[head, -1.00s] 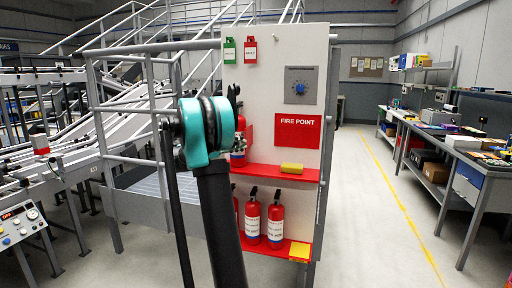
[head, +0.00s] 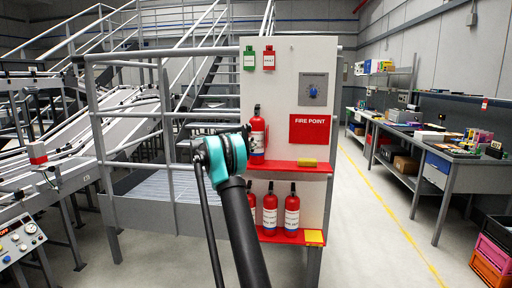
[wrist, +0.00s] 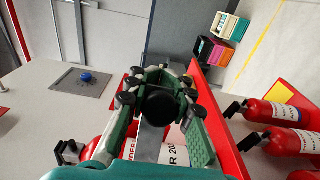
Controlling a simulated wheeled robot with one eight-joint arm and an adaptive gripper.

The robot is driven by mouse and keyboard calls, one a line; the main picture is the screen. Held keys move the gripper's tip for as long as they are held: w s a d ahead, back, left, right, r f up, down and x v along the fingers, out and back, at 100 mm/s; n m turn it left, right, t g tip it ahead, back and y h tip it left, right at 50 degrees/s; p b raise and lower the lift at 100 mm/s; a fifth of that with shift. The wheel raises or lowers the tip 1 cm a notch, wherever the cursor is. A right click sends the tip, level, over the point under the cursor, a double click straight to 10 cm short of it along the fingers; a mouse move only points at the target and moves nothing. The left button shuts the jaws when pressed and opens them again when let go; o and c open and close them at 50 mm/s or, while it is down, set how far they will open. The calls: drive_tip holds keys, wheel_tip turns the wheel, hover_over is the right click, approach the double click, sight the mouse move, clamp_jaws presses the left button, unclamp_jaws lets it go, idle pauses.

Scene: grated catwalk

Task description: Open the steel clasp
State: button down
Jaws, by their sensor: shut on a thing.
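The steel clasp (wrist: 151,142) shows in the wrist view as a grey steel strip in front of a red extinguisher, with a dark round end between my fingers. My gripper (wrist: 158,92) has green fingers closed around that dark end. The extinguisher's label (wrist: 174,150) is partly covered by my fingers. In the head view, the upper extinguisher (head: 258,134) stands upright on the red shelf of the fire point board. My teal wrist joint is just left of it and hides most of the gripper and the clasp there.
The white board (head: 285,75) carries a blue knob plate (head: 314,90) and a red FIRE POINT sign (head: 310,129). More extinguishers (head: 291,211) stand on the lower shelf. A yellow block (head: 307,162) lies on the upper shelf. Railings are left; open floor and benches are right.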

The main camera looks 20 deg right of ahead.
idle(0.4)
drive_tip(key=c, duration=1.4)
unclamp_jaws()
drive_tip(key=shift+o, duration=0.2)
